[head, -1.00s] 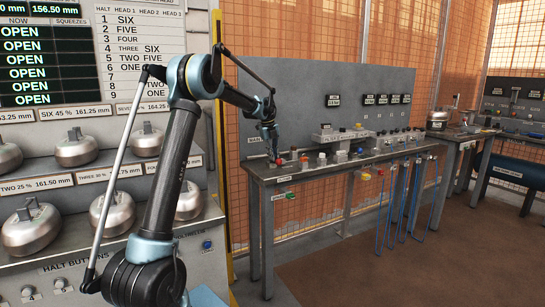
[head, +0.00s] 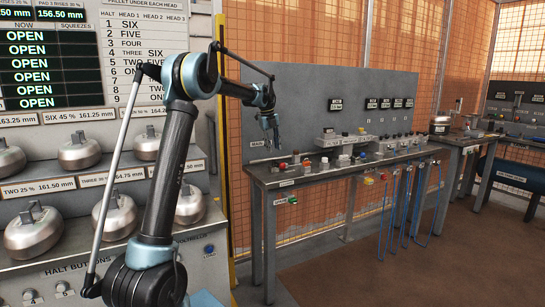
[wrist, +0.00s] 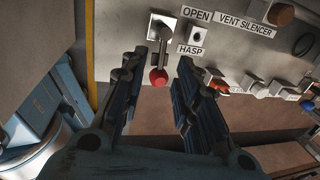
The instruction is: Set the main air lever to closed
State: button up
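The lever with a red ball knob (wrist: 158,77) is mounted on a pale plate (wrist: 163,30) on the bench top. In the wrist view its arm points down toward my gripper, and an OPEN label (wrist: 196,14) sits to the right of its plate. The red knob (head: 283,166) shows small in the head view. My gripper (wrist: 163,60) is open, with one finger on each side of the knob in the picture. In the head view my gripper (head: 270,135) hangs above the bench and appears apart from the knob. I cannot tell their exact height gap.
A HASP label (wrist: 190,49) and a small dark-holed fitting (wrist: 197,35) lie right of the lever. Several other knobs and valves stand farther along the bench (head: 262,180). A grey panel (head: 300,100) rises behind. Blue hoses (head: 407,205) hang in front at right.

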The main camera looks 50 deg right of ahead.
jog(key=shift+w+a+r, duration=0.1)
jog(key=shift+a+r, duration=0.15)
jog(key=shift+r, duration=0.95)
jog(key=shift+w+a+r, duration=0.1)
jog(key=shift+a+r, duration=0.1)
jog(key=shift+r, duration=0.95)
